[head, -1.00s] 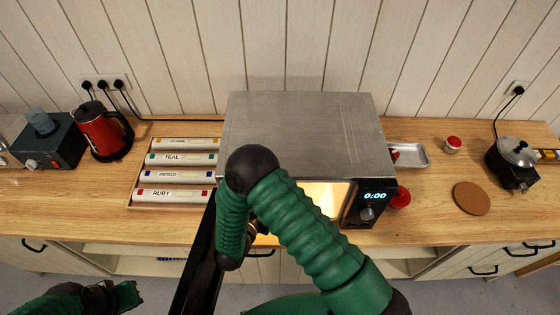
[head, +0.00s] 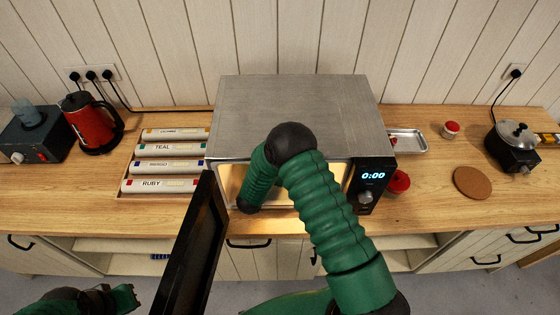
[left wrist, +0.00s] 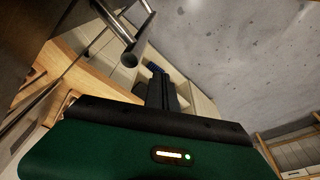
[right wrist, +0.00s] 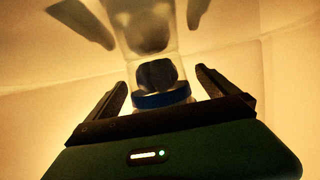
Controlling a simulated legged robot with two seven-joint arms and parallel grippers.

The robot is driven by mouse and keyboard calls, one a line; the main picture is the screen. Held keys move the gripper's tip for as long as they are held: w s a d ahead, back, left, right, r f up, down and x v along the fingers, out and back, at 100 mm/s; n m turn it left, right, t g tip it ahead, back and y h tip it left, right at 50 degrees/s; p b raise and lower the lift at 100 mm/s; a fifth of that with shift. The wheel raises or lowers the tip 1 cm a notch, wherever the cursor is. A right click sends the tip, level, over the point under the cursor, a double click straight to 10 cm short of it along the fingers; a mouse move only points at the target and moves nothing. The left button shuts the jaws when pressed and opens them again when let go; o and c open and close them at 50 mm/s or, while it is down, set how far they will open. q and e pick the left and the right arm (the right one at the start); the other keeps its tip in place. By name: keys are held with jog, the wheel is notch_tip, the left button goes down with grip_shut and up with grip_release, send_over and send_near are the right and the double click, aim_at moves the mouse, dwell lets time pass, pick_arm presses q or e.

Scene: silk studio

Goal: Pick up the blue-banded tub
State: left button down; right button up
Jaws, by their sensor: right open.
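The blue-banded tub shows in the right wrist view, its blue band (right wrist: 160,99) low on a pale body with a dark patch above it. It stands inside the lit microwave (head: 290,115) and is hidden in the head view. My right gripper (right wrist: 162,78) is open, with one finger on each side of the tub; I cannot tell whether either touches it. In the head view my right arm reaches through the microwave's front opening, its gripper out of sight. My left gripper (left wrist: 164,88) looks shut and empty, low at the left in the head view (head: 122,297).
The open microwave door (head: 195,250) juts forward left of my right arm. Labelled rolls (head: 165,165) and a red kettle (head: 90,123) lie to the left. A metal tray (head: 408,141), red-lidded jar (head: 450,130), cork mat (head: 472,183) and small pot (head: 515,145) are right.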

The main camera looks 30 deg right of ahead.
jog(key=shift+w, duration=0.15)
jog(key=shift+c, duration=1)
jog(key=shift+d, duration=0.2)
jog(key=c, duration=1)
jog(key=shift+a, duration=0.15)
jog(key=c, duration=0.6)
jog(key=shift+c, duration=0.3)
